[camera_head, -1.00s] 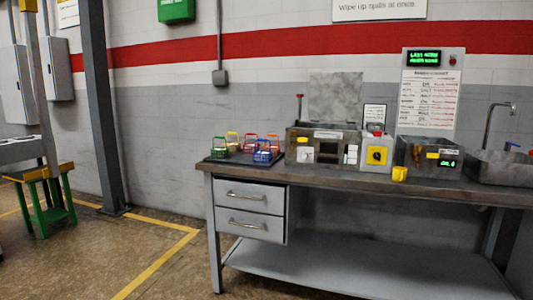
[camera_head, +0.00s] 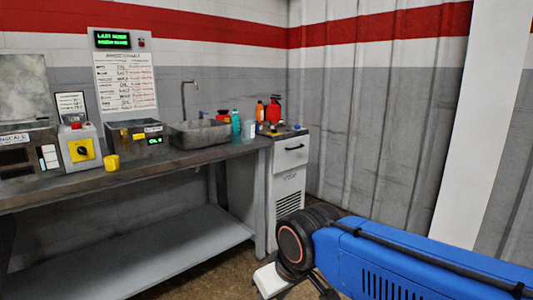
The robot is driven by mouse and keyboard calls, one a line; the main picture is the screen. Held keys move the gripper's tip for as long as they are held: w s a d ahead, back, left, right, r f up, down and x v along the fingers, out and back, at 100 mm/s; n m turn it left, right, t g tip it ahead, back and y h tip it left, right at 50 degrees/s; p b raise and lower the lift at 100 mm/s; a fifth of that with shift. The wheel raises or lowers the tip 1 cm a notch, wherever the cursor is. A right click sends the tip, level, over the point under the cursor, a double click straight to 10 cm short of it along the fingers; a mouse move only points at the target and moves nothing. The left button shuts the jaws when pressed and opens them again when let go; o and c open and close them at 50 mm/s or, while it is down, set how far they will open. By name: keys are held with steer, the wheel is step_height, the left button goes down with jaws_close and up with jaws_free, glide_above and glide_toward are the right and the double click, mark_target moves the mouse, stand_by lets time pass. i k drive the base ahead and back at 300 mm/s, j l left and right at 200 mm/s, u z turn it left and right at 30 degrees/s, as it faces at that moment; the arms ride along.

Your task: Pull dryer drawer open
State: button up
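The dryer looks to be the narrow grey-white cabinet (camera_head: 288,205) at the right end of the bench. Its drawer (camera_head: 291,151) has a light front with a dark horizontal handle (camera_head: 294,147). The drawer front sits flush with the cabinet, so it looks closed. A vented panel is below it, and its lower part is partly hidden by my blue arm in the foreground.
The steel bench (camera_head: 140,175) runs left from the cabinet, with a sink (camera_head: 200,133), a yellow cup (camera_head: 112,162) and small machines on it. A corrugated wall (camera_head: 370,130) is close on the right.

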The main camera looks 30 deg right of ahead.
mark_target(289, 153)
steer(key=z, duration=1.05)
steer(key=i, duration=0.05)
